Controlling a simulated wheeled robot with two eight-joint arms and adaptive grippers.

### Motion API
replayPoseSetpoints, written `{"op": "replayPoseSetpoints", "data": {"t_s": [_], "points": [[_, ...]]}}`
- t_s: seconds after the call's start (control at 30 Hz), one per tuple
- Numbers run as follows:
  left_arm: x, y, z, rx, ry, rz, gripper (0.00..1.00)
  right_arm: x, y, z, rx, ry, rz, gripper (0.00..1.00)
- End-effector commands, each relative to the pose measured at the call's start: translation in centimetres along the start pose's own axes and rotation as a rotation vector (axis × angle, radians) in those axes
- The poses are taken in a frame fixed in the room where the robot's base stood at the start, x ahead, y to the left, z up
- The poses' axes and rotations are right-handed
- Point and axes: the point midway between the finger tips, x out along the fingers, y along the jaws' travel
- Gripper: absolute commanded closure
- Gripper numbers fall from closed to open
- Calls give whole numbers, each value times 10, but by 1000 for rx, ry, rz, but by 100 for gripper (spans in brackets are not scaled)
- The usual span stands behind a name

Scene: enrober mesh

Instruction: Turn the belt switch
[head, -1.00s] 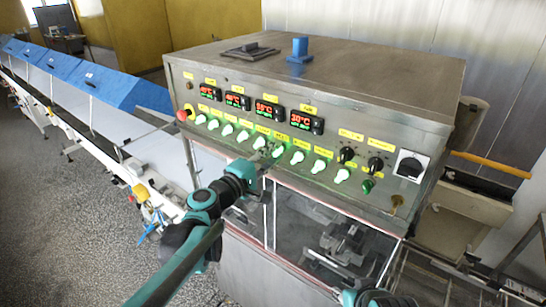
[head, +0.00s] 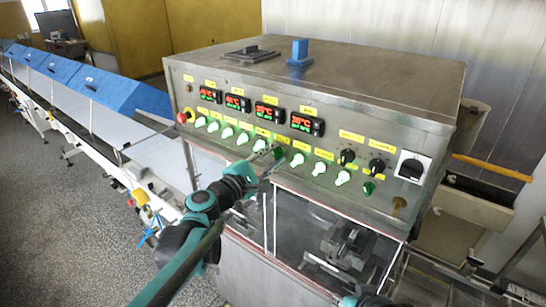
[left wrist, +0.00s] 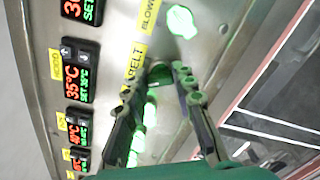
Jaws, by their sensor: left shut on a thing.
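The belt switch (left wrist: 153,83) is a small knob beside the yellow BELT label (left wrist: 133,68) on the steel control panel. It looks dark green, while the knobs on either side glow bright green. In the head view the switch (head: 279,153) is partly covered by my left gripper (head: 270,159). In the left wrist view my left gripper (left wrist: 168,74) has its two fingers closed around the switch. How far the knob is turned cannot be told. Only a bit of my right arm shows at the bottom edge of the head view; its gripper is out of view.
Other lit knobs (head: 298,159) stand close on both sides in the same row. Red temperature displays (head: 269,113) sit above. A red stop button (head: 185,116) is at the panel's left, a black rotary switch (head: 411,168) at its right. A glass door (head: 300,235) lies below.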

Motion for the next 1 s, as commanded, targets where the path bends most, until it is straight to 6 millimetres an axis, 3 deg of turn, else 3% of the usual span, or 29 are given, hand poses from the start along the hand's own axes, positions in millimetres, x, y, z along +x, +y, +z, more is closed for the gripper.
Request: {"op": "replayPoseSetpoints", "data": {"t_s": [0.27, 0.3, 0.37, 0.4, 0.77, 1.0], "points": [[0, -1, 0, -1, -1, -1, 100, 0, 0, 0, 0, 0, 0, 66], [0, -1, 0, -1, -1, -1, 72, 0, 0, 0, 0, 0, 0, 66], [0, -1, 0, -1, -1, -1, 56, 0, 0, 0, 0, 0, 0, 66], [0, -1, 0, 0, -1, -1, 53, 0, 0, 0, 0, 0, 0, 66], [-6, 0, 0, 0, 1, 0, 53, 0, 0, 0, 0, 0, 0, 66], [-50, 0, -1, 0, 3, 2, 53, 0, 0, 0, 0, 0, 0, 66]]}}
